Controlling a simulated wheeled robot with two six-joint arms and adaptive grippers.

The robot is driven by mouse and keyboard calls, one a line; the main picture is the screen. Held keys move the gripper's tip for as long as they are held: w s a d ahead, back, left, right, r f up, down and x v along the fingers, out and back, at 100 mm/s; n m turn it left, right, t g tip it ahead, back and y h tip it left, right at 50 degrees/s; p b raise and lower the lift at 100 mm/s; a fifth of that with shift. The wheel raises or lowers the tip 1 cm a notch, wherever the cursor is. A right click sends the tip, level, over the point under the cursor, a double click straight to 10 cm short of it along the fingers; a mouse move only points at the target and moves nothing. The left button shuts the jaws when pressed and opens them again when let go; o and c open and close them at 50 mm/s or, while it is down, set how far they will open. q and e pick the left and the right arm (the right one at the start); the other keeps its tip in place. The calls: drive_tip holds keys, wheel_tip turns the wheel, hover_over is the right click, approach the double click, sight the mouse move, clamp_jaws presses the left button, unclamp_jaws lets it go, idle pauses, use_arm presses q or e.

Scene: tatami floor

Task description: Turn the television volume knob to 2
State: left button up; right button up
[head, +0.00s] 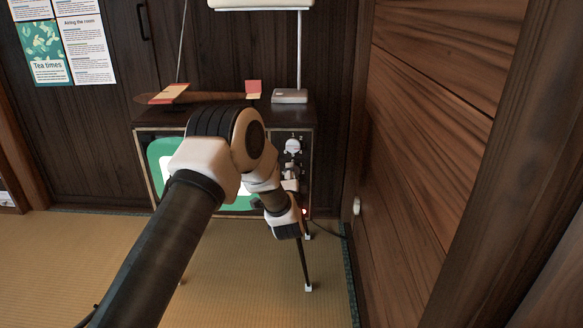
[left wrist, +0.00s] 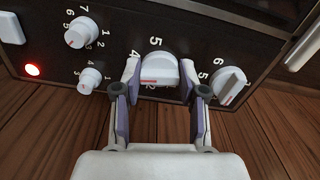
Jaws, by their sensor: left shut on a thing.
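The television (head: 309,185) stands against the back wall, with a green and white screen partly hidden by my left arm. Its dark control panel has a pale knob (head: 292,146) near the top. In the left wrist view my left gripper (left wrist: 160,76) is shut on a white knob (left wrist: 158,66), one finger on each side. This knob has a red mark on its near face, and the digits 5, 4 and 2 show around it; other digits are hidden by the fingers. I cannot read a name for it. My right gripper is not in view.
Other white knobs are a large one (left wrist: 82,33), a small one (left wrist: 90,80) and one on the right (left wrist: 231,86). A red light (left wrist: 32,70) is lit. A model plane (head: 200,96) and a lamp (head: 290,96) stand on top. A wooden wall (head: 430,130) is close on the right.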

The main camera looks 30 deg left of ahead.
use_arm(q)
drive_tip(key=shift+d+f+n+p, duration=0.1)
drive_tip(key=shift+n+p, duration=1.25)
drive_tip(key=shift+n, duration=2.05)
drive_tip(key=shift+d+f+n+p, duration=0.1)
drive_tip(key=shift+n+p, duration=1.2)
drive_tip(key=shift+n, duration=2.1)
drive_tip(key=o, duration=1.1)
drive_tip(key=shift+o, duration=0.2)
